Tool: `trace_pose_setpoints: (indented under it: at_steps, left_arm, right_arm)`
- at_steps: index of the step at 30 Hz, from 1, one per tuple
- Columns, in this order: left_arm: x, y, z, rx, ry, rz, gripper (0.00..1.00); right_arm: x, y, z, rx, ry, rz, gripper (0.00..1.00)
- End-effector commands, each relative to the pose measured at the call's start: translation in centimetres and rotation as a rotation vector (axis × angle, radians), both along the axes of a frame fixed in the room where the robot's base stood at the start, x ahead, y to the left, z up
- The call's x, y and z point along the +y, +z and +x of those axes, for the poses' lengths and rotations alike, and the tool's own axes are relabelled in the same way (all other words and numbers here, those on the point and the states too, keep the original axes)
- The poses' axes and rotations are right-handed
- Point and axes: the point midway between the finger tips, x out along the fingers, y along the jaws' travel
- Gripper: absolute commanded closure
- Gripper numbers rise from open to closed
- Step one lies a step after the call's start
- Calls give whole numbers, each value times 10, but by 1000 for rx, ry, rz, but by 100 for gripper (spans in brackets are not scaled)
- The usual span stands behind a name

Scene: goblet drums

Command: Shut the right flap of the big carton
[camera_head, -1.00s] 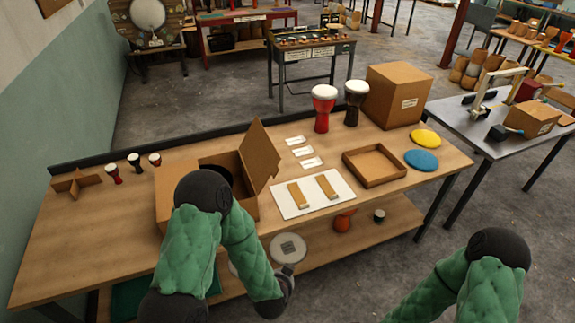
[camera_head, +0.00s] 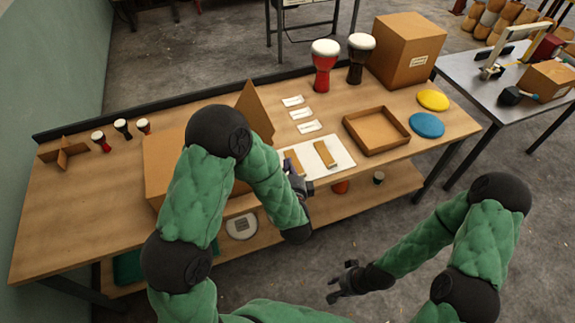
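The big carton (camera_head: 165,163) stands on the left half of the workbench, largely hidden behind my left arm. Its right flap (camera_head: 256,112) stands up, tilted, at the carton's right side; its lower part is hidden by my arm. My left gripper (camera_head: 296,180) is just right of the carton, in front of the flap and over the left edge of the white mat; its fingers are too small and covered to judge. My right gripper (camera_head: 340,283) hangs over the floor in front of the bench, fingers apart and empty.
The white mat (camera_head: 325,168) holds two tan pieces. A shallow tray (camera_head: 398,145), a red drum (camera_head: 324,75), a dark drum (camera_head: 358,70) and a closed carton (camera_head: 398,58) stand to the right. Small drums and a cardboard divider (camera_head: 63,155) stand at the left.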

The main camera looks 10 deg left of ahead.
Motion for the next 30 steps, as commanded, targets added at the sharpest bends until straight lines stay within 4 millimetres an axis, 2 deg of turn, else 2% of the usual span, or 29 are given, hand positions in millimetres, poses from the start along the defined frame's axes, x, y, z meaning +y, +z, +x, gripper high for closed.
trace_pose_setpoints:
  at_steps: [6,12,21,30]
  left_arm:
    - [13,-8,38,-1,3,-1,100]
    - [23,-12,66,0,0,-1,100]
    - [45,7,47,0,-1,-2,100]
    - [48,9,45,0,-1,-2,100]
  right_arm:
    - [0,-6,0,0,0,0,68]
    - [0,-10,0,0,0,0,68]
    - [0,-9,0,-1,0,0,68]
    - [0,-9,0,-1,0,0,68]
